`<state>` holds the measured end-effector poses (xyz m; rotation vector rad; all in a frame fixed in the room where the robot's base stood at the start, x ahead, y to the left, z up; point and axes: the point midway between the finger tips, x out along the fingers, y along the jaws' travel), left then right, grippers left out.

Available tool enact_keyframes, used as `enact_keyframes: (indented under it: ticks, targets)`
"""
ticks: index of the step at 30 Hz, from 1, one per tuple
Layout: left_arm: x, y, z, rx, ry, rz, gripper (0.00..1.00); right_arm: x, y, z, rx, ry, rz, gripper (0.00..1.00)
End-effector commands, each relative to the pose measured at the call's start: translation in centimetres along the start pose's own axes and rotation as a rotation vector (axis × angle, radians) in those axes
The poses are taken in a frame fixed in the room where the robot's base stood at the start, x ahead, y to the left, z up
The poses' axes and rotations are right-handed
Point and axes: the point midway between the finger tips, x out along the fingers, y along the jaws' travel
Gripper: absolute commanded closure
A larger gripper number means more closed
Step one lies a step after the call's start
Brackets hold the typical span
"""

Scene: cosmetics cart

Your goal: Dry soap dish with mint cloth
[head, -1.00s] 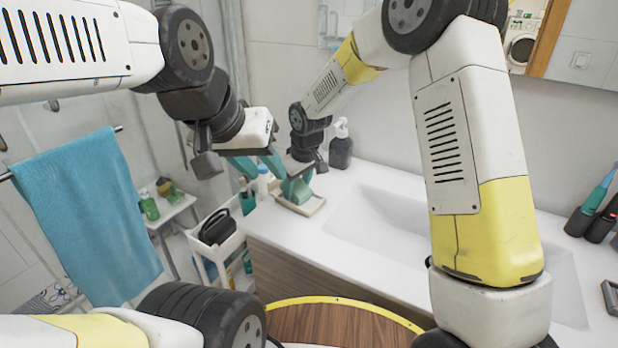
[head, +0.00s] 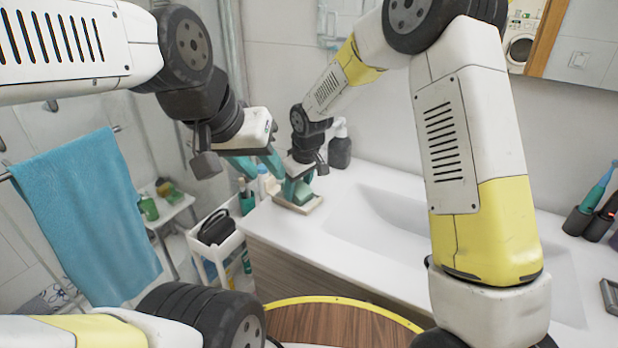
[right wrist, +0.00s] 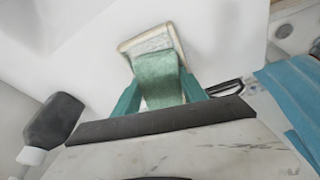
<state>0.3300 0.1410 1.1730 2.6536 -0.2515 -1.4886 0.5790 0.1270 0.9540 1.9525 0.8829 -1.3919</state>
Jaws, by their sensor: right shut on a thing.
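The soap dish (head: 312,206) is a small cream rectangular tray at the left end of the white counter. It also shows in the right wrist view (right wrist: 128,46), with a pale, whitish inside. My right gripper (head: 296,188) points down at the dish. In the right wrist view its teal fingers (right wrist: 160,95) are shut on the mint cloth (right wrist: 160,78), which hangs over the dish and covers its near part. I cannot tell how firmly the cloth touches it. My left gripper (head: 256,164) is beside it on the left, its teal fingers apart, with nothing visible between them.
A dark pump bottle (head: 340,150) stands behind the dish, near the wall. The sink basin (head: 385,225) is to the right. Small bottles in a white cart (head: 207,262) stand left of the counter. A blue towel (head: 85,215) hangs on a rail at the left.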

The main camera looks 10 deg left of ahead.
Motion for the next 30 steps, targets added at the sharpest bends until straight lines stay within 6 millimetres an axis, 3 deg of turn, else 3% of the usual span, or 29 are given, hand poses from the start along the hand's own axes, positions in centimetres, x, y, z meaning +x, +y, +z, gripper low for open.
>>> enact_keyframes:
  ticks: [19,30]
  targets:
    - [0.0,0.0,0.0,0.0,0.0,0.0,0.64,-0.6,0.3,2.0,0.0,-0.009,-0.004,0.82]
    - [0.0,0.0,0.0,0.0,0.0,0.0,0.64,-0.1,-0.1,0.4,-0.002,-0.005,-0.004,0.82]
